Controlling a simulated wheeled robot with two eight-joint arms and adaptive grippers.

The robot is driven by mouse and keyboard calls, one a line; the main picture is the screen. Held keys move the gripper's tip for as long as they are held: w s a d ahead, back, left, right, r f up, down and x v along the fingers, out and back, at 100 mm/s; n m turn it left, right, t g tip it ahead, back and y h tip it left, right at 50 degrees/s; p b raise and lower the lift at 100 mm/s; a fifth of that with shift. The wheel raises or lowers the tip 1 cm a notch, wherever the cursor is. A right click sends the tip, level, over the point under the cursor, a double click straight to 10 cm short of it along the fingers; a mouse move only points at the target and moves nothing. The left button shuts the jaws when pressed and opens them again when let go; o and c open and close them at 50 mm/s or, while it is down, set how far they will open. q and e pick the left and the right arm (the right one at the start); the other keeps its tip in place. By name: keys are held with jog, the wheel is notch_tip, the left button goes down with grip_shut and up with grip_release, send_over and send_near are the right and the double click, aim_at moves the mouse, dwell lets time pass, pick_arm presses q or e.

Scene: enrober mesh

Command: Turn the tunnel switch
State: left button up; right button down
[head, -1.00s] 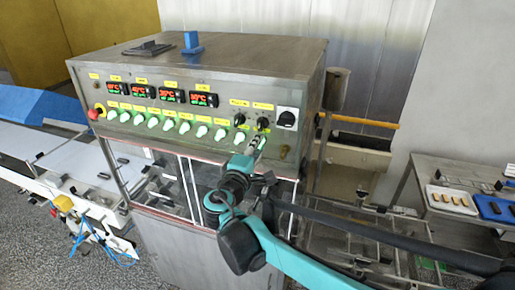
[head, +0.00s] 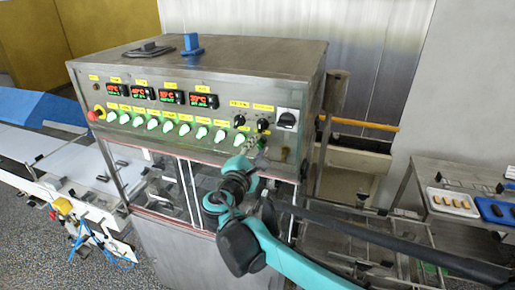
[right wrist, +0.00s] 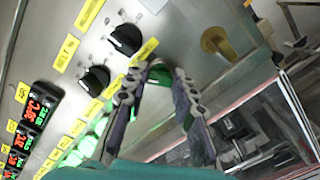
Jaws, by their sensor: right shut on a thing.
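The control panel (head: 175,158) of a steel machine carries a row of green-lit switches (head: 185,129). My right gripper (head: 261,145) is at the right end of that row, below the two black knobs (head: 262,124). In the right wrist view its two fingers (right wrist: 160,84) are shut on a green switch (right wrist: 162,73), one on each side. The fingers cover most of that switch, so its exact angle is hard to see. A yellow label (right wrist: 148,49) sits just above it; its text is too small to read. My left gripper is not in view.
Black knobs (right wrist: 95,80) sit close by on the panel. A red emergency button (head: 94,115), red displays (head: 143,93) and a large black rotary switch (head: 286,119) are also there. A brass-coloured lock (right wrist: 215,42) is beside the gripper. Trays (head: 452,203) stand at far right.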

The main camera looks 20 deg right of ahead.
dwell(0.3)
jog(key=c, duration=1.2)
grip_release()
jog(key=v, duration=1.2)
jog(key=shift+d+f, duration=0.1)
jog(key=shift+f, duration=0.05)
